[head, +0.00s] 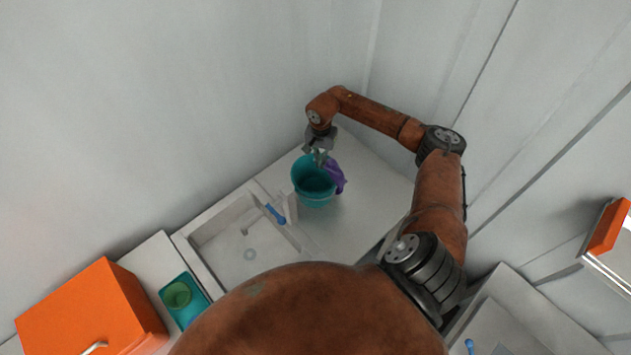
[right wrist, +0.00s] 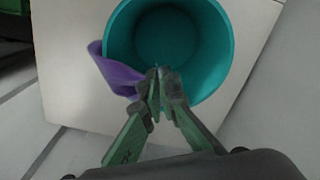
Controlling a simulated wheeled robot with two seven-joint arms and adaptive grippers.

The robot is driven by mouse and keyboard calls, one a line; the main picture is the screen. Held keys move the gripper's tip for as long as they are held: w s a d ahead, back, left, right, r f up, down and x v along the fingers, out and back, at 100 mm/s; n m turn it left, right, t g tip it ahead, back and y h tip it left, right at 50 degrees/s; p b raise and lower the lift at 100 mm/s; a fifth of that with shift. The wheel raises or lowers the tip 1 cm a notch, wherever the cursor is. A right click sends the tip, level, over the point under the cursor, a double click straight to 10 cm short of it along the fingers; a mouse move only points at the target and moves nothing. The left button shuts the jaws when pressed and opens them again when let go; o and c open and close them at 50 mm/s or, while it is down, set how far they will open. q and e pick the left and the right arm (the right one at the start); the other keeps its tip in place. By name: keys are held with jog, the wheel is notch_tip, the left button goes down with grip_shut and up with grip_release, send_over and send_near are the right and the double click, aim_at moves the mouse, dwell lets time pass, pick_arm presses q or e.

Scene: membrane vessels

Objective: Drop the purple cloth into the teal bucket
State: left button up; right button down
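The teal bucket (head: 313,190) stands open and upright on the pale counter near the back corner; its inside looks empty in the right wrist view (right wrist: 168,40). The purple cloth (head: 336,176) hangs or lies against the bucket's right side in the head view. In the right wrist view the cloth (right wrist: 114,74) is outside the bucket's left wall, and its lower end passes behind a finger. My right gripper (head: 318,152) points down over the bucket's rim. Its fingertips (right wrist: 160,76) are close together, with no cloth visible between them. My left gripper is not in view.
A sink (head: 225,243) with a blue-handled tap (head: 274,213) lies left of the bucket. Further left are a teal tray (head: 196,310) with a green cup (head: 178,294) and an orange box (head: 88,312). Walls close in behind the counter. Counter right of the bucket is clear.

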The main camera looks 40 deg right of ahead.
jog(key=c, duration=2.6)
grip_release()
jog(key=shift+c, duration=0.2)
jog(key=o, duration=0.5)
jog(key=shift+o, duration=0.3)
jog(key=o, duration=0.5)
jog(key=shift+o, duration=0.4)
jog(key=o, duration=0.7)
jog(key=shift+r, duration=0.1)
notch_tip(320, 180, up, 5)
jog(key=shift+r+p, duration=0.15)
jog(key=shift+p, duration=0.85)
